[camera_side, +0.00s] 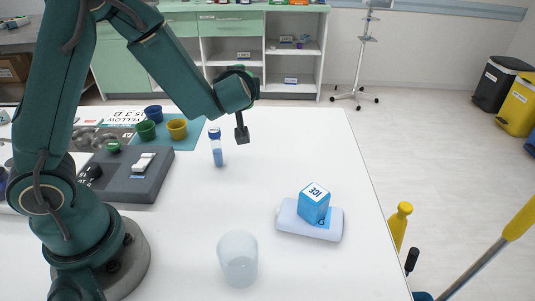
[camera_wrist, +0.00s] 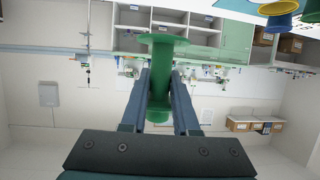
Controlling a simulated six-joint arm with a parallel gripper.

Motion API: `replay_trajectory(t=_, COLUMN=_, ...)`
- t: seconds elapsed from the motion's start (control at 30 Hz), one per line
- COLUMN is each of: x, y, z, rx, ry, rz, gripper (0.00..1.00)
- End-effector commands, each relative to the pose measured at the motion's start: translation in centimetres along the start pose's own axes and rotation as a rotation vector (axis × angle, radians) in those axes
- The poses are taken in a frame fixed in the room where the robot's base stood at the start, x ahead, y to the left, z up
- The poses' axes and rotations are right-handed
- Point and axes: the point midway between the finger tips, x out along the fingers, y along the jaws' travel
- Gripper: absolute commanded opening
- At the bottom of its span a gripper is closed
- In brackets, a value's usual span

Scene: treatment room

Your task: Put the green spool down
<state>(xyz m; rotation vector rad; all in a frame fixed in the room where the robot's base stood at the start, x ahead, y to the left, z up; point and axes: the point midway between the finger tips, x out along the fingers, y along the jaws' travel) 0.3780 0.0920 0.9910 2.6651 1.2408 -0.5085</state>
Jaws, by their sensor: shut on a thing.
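The green spool (camera_wrist: 161,92) is in the wrist view, with a wide flange at the top of its narrow body. My gripper (camera_wrist: 160,74) is shut on the spool's body, one finger on each side. The wrist view looks across the room toward cabinets and wall, with no table surface under the spool. In the side view my wrist is raised above the back part of the white table (camera_side: 190,230). The fingers are mostly hidden there, and I cannot make out the spool for certain.
A vial with a blue cap (camera_side: 217,150) stands below my wrist. Blue, green and yellow cups (camera_side: 177,129) are at the back left, near a grey device (camera_side: 120,182). An ICE box (camera_side: 314,206) sits on a pale pack (camera_side: 290,222). A frosted cup (camera_side: 238,262) stands in front.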

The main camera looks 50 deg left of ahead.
Motion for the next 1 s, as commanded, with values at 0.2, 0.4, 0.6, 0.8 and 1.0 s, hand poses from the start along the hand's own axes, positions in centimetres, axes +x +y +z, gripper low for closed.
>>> replay_trajectory(t=0.2, x=2.4, y=-9.9, z=-0.7, rx=-0.154, ry=0.006, rz=-0.4, gripper=0.0)
replay_trajectory(t=0.4, x=2.6, y=-15.2, z=-0.2, rx=-0.235, ry=0.01, rz=-0.61, gripper=0.0)
replay_trajectory(t=0.6, x=3.2, y=-15.1, z=0.5, rx=-0.246, ry=0.016, rz=-0.642, gripper=0.0)
replay_trajectory(t=0.8, x=4.2, y=-11.4, z=2.5, rx=-0.244, ry=0.016, rz=-0.64, gripper=0.0)
replay_trajectory(t=1.0, x=5.1, y=-8.1, z=4.2, rx=-0.247, ry=0.017, rz=-0.639, gripper=0.0)
